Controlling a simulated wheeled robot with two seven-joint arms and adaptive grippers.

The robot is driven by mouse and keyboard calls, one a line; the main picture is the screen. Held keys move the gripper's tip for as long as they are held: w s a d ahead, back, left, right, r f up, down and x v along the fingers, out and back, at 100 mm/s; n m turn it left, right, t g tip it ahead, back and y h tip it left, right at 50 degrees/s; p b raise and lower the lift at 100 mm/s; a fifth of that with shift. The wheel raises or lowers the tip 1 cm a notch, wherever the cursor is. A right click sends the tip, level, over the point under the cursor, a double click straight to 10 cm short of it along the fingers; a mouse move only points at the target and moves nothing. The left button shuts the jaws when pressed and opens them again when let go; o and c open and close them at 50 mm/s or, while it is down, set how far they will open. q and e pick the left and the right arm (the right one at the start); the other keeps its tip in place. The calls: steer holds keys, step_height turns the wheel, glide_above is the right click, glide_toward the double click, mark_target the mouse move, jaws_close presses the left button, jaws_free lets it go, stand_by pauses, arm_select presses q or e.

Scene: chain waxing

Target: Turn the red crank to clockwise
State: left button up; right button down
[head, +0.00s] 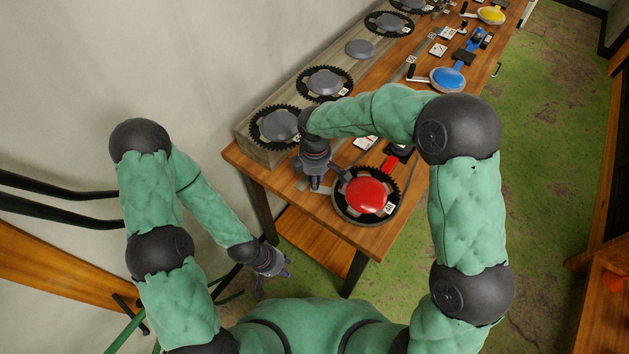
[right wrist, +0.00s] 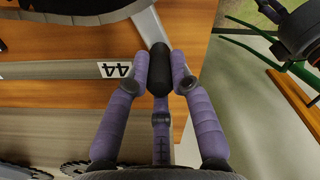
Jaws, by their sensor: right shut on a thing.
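The red crank (head: 367,195) is a round red cap in a black toothed ring at the table's near end. Its grey metal arm reaches up and left toward my right gripper (head: 317,184). In the right wrist view, the purple fingers of my right gripper (right wrist: 158,76) are closed around the crank's black upright handle (right wrist: 159,80), and the metal arm (right wrist: 150,25) runs up from it. My left gripper (head: 275,276) hangs low, left of the table and away from the crank. Its fingers look spread and empty.
The wooden table (head: 370,240) runs away to the upper right, with a blue crank (head: 448,79) and a yellow crank (head: 490,15) farther along. A beam (head: 248,135) on its left side carries toothed gears (head: 324,83). Green floor (head: 540,130) is open to the right.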

steer(key=shift+w+d+m, duration=0.25)
steer(key=shift+w+m, duration=0.35)
steer(key=shift+w, duration=0.25)
steer(key=shift+w+d+m, duration=0.2)
steer(key=shift+w+m, duration=0.4)
steer(key=shift+w, duration=0.2)
steer(key=shift+w+d+r+m, duration=0.1)
steer(key=shift+w+d+m, duration=0.4)
steer(key=shift+w+m, duration=0.3)
steer(key=shift+w+d+m, duration=0.5)
steer(key=shift+w+m, duration=0.1)
steer(key=shift+w, duration=0.25)
steer(key=shift+w+d+m, duration=1.3)
steer(key=shift+d+m, duration=0.05)
steer(key=shift+m, duration=0.05)
steer(key=shift+w+d+r+m, duration=0.1)
steer(key=shift+w+d+m, duration=0.35)
steer(key=shift+d+m, duration=0.25)
steer(key=shift+w+d+m, duration=0.4)
steer(key=shift+d+m, duration=0.2)
steer(key=shift+d, duration=0.1)
steer(key=c, duration=1.1)
jaws_free()
